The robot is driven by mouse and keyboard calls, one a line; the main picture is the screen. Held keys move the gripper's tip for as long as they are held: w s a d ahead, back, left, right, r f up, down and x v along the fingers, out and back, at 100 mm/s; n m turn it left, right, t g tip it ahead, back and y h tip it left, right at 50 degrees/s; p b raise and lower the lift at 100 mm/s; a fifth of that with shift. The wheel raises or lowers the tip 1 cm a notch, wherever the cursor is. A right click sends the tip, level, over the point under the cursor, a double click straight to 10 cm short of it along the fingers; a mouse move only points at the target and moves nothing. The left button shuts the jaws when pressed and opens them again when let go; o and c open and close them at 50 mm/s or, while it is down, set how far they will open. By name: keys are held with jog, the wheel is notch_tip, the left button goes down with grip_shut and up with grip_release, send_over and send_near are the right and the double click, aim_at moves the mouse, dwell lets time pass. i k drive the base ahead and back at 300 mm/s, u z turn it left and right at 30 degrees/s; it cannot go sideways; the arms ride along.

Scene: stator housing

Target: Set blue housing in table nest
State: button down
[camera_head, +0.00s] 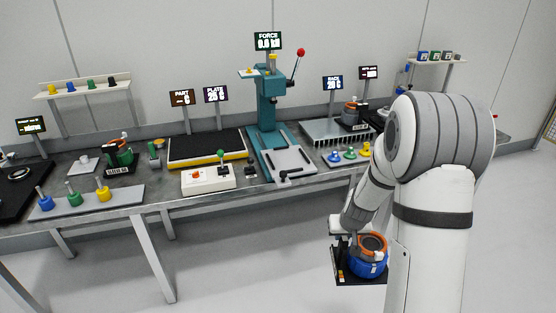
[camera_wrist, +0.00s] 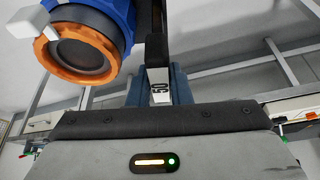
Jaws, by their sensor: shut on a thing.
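The blue housing (camera_head: 367,265) has an orange ring on top and a white nub. It stands on a black carrier (camera_head: 350,280) with an upright side, held out over the floor in front of the table. In the wrist view the blue housing (camera_wrist: 126,14) is at the upper left, cut off by the frame. My gripper (camera_head: 346,230) is shut at the carrier's upright side, beside the housing; in the wrist view the jaws (camera_wrist: 158,84) close around a dark upright piece. I cannot tell which fixture is the table nest.
The workbench carries a teal press (camera_head: 270,105), a black-topped yellow plate (camera_head: 206,148), a control box (camera_head: 208,178) and a ribbed rack (camera_head: 335,130). A green housing (camera_head: 120,153) stands at left. A grey strip (camera_head: 125,200) holds coloured pegs. The floor before the bench is clear.

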aim_at(287, 159)
jog(key=z, duration=0.4)
jog(key=i, duration=1.05)
jog(key=u, duration=0.4)
